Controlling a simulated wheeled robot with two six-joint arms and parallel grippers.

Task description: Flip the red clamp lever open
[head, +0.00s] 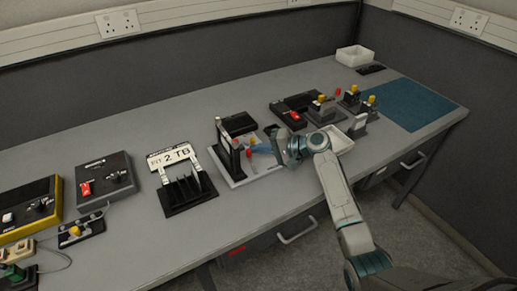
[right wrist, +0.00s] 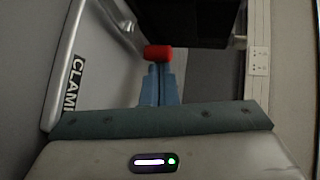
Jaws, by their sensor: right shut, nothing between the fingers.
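The red clamp lever end (right wrist: 158,52) shows in the right wrist view, just beyond my closed fingertips. It also shows as a small red spot (head: 249,153) in the head view, beside the dark upright of the clamp stand (head: 228,150). A light plate marked CLAMP (right wrist: 92,70) lies to the left in the wrist view. My right gripper (head: 256,148) is shut and empty, its blue fingers (right wrist: 158,82) pointing at the red end. I cannot tell whether they touch it. The lever's arm and pivot are mostly hidden. My left gripper is out of view.
A black slotted rack with a "2 TB" card (head: 186,190) stands left of the clamp. The bench's front strip (head: 240,225) is clear.

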